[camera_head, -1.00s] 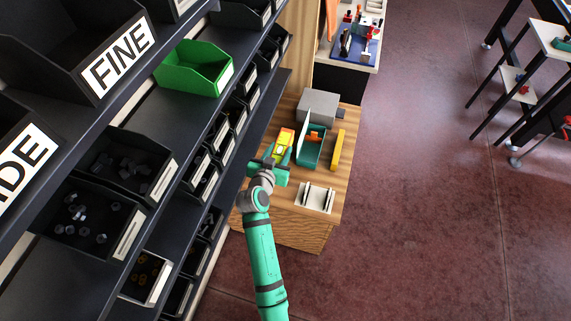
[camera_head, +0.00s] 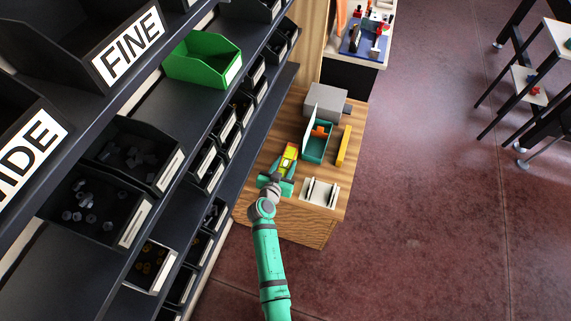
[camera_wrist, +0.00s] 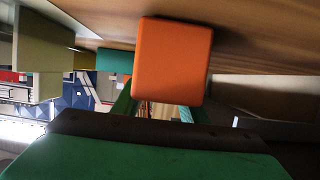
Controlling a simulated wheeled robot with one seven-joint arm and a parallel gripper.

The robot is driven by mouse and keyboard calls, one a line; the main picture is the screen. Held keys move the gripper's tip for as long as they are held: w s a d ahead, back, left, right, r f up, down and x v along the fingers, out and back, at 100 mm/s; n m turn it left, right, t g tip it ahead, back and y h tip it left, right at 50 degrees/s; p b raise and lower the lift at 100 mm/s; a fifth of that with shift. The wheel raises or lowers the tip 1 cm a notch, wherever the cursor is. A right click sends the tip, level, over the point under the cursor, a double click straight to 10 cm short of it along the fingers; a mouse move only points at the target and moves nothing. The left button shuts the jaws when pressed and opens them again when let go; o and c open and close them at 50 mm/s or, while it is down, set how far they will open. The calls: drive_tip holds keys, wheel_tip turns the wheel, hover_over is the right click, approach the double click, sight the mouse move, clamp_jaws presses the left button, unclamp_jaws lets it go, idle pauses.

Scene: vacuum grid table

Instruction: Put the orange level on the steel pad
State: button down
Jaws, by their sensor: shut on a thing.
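A pale pad with dark bars (camera_head: 320,192) lies at the front right.
A teal open box (camera_head: 316,152) with a raised pale lid and an orange thing inside stands right of the level. A yellow bar (camera_head: 344,146) lies beyond it. Shelves with black bins and a green bin (camera_head: 203,60) line the left side.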

drive_tip(key=shift+w, duration=0.1)
drive_tip(key=c, duration=1.1)
unclamp_jaws()
drive_tip(key=shift+f, duration=0.1)
